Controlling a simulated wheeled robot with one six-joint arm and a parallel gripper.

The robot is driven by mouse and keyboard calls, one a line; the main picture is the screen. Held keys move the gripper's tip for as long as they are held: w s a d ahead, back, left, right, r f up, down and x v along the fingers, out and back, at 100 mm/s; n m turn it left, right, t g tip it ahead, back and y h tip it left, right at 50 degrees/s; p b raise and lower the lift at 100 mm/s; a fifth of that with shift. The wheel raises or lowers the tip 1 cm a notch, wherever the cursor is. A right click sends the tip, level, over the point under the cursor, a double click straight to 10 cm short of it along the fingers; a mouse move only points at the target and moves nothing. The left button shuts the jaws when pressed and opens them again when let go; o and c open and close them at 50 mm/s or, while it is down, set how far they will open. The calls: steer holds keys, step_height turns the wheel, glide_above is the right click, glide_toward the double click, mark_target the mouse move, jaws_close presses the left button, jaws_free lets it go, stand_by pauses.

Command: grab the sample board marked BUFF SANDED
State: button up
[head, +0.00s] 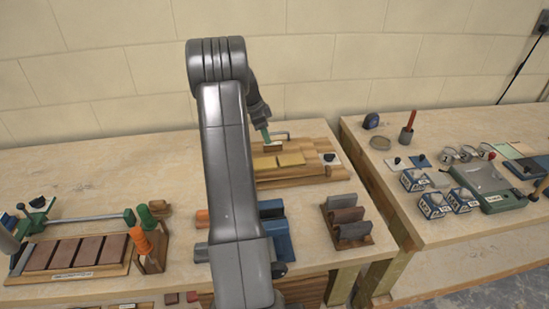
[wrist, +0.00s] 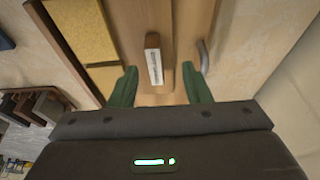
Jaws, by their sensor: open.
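My gripper (head: 266,137) is open above the back of a wooden rack (head: 312,172). In the wrist view, its green fingers (wrist: 160,88) stand apart, with a small upright wooden block (wrist: 154,60) ahead between them. The block bears a white label too small to read; no contact with it shows. Two yellowish sandy boards, one (head: 264,163) left and one (head: 291,159) right, lie on the rack. A larger sandy board face (wrist: 80,30) shows at the left in the wrist view. I cannot read BUFF SANDED on any of them.
A bent metal handle (wrist: 204,55) stands close to the right finger. A brown-grey curved sample stand (head: 346,222) and blue holders (head: 275,230) are nearer. A brick-strip board (head: 75,255) lies left. A gap separates the right table (head: 440,225), which holds small boxes and a scale.

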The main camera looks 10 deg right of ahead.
mark_target(272, 144)
steer(key=d+f, duration=0.1)
steer(key=d+f+p, duration=0.1)
steer(key=f, duration=0.1)
steer(key=shift+s+d+f, duration=0.1)
steer(key=shift+s+f, duration=0.05)
steer(key=shift+s, duration=0.25)
steer(key=shift+w+f, duration=0.1)
steer(key=shift+f, duration=0.3)
steer(key=shift+c, duration=0.2)
jaws_close()
